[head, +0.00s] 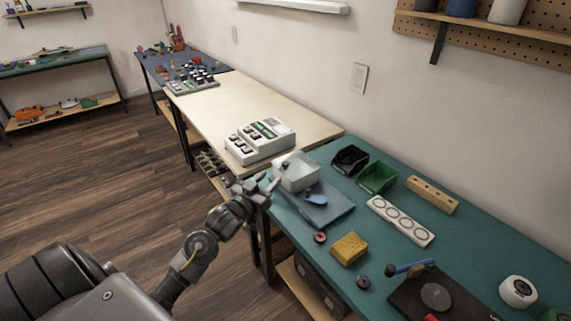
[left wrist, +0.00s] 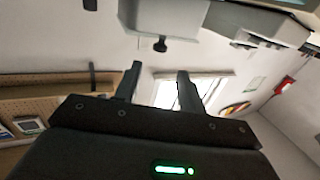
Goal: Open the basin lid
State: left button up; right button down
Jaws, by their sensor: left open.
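The basin (head: 297,175) is a pale, translucent box on a grey-blue board (head: 325,212) on the green bench. A dark knob (head: 284,164) shows at its top left; I cannot make out the lid's edge, but it looks closed. My left gripper (head: 274,182) is just left of the basin, with its fingers close to the basin's near left side. In the left wrist view the gripper (left wrist: 157,74) is open with nothing between its fingers. A pale box shape with a dark knob (left wrist: 160,45) shows beyond the fingertips, apart from them. My right gripper is not in view.
A blue spoon-like tool (head: 316,200) lies on the board. Black (head: 349,159) and green (head: 377,177) bins stand behind it. A white keypad device (head: 260,140) is on the pale table to the left.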

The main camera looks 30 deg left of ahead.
aim_at(284, 165)
pick_arm(q)
jog(key=w, duration=1)
jog(key=shift+w+p, duration=0.2)
jog(key=shift+p, duration=0.1)
grip_shut()
